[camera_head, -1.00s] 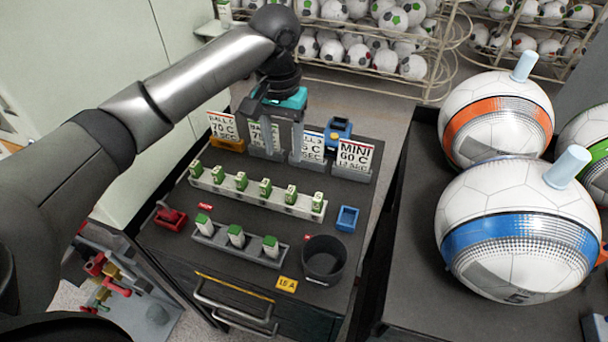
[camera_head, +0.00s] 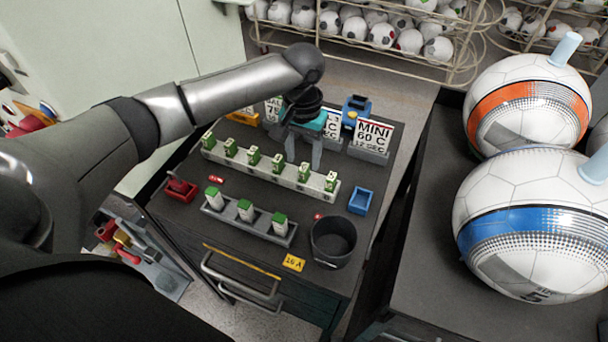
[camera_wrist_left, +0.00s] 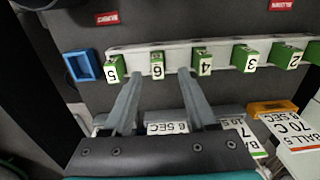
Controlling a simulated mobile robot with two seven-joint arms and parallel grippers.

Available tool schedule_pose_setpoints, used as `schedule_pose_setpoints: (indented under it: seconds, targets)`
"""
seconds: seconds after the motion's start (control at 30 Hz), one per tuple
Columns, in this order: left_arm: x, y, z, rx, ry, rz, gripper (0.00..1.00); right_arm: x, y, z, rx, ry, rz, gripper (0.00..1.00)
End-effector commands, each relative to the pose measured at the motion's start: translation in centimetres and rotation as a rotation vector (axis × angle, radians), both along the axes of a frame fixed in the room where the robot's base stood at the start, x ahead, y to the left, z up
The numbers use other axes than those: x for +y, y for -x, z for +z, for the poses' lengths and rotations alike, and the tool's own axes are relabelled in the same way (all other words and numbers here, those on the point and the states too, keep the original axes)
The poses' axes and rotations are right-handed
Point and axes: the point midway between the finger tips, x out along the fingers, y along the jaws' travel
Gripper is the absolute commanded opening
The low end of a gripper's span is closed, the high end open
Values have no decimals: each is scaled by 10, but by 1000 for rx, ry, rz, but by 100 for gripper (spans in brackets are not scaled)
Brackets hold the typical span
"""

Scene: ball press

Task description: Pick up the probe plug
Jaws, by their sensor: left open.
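Several green-topped numbered plugs stand in a pale rail (camera_head: 225,163) on the dark bench; I cannot tell for certain which item is the probe plug. My left gripper (camera_head: 303,157) is open and empty, pointing down just behind the right part of this rail. In the left wrist view its fingertips (camera_wrist_left: 160,75) stand apart on either side of the line to the plug marked 6 (camera_wrist_left: 157,66). The plug marked 5 (camera_wrist_left: 114,70) is to the left and the plug marked 4 (camera_wrist_left: 202,62) to the right. My right gripper is not in view.
A grey front rack (camera_head: 263,230) holds three green-capped white plugs. A dark round cup (camera_head: 333,240), a small blue tray (camera_head: 361,201) and a red holder (camera_head: 179,188) stand around. Sign cards, including MINI (camera_head: 372,138), stand behind. Large balls (camera_head: 528,110) are on the right table.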

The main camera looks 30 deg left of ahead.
Motion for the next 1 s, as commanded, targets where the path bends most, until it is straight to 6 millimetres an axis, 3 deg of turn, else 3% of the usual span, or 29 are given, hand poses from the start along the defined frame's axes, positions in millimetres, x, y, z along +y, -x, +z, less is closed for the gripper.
schedule_pose_setpoints:
  seconds: [0.2, 0.5, 1.0]
  targets:
    - [-3, 3, -33, 2, 0, 0, 57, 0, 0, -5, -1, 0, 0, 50]
    - [-3, 3, -37, 0, 0, -1, 57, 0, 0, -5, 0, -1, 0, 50]
    - [-3, 2, -37, 0, 0, -1, 2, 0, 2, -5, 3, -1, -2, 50]
